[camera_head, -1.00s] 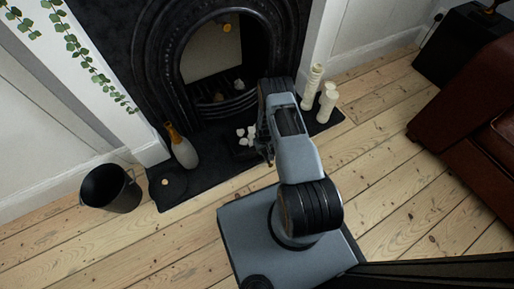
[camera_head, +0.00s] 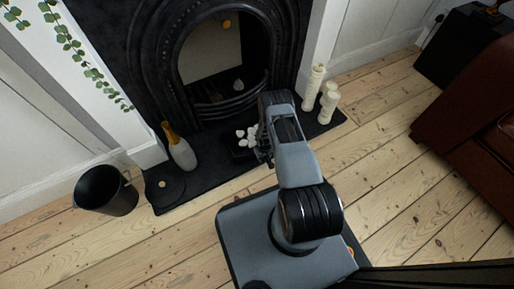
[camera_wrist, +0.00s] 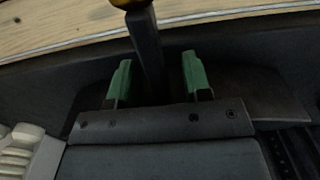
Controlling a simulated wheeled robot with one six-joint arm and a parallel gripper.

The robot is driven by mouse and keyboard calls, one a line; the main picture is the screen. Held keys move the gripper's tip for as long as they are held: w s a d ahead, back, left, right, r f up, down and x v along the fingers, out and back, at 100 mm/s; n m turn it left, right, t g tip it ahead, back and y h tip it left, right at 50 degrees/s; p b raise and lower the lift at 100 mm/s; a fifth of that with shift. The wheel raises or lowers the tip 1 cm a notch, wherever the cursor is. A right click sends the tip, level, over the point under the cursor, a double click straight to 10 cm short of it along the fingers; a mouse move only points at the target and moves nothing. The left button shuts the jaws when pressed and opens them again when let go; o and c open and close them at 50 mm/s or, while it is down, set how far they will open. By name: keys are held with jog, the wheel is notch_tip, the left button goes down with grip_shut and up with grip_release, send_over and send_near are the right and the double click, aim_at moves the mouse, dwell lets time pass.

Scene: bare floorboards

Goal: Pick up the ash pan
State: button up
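A low black pan (camera_head: 238,154) with white lumps at it lies on the dark hearth in front of the fireplace; my arm hides its right part. I take it for the ash pan. In the wrist view a dark bar (camera_wrist: 148,55) with a brass-coloured knob (camera_wrist: 132,3) runs between my fingers; it looks like a handle. My gripper (camera_wrist: 158,80) has green fingertips standing apart on either side of the bar, with a gap visible on both sides. In the head view my gripper (camera_head: 264,150) is mostly hidden by my own arm, beside the pan.
Cream candles (camera_head: 327,102) stand at the hearth's right end; pale ridged shapes show at the wrist view's left. A bottle (camera_head: 180,150) with an orange neck stands left on the hearth (camera_head: 205,180). A black bucket (camera_head: 107,191) stands farther left. A brown sofa (camera_head: 470,110) is at right.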

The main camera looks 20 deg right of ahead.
grip_shut()
jog(key=shift+r, duration=0.1)
dwell(0.5)
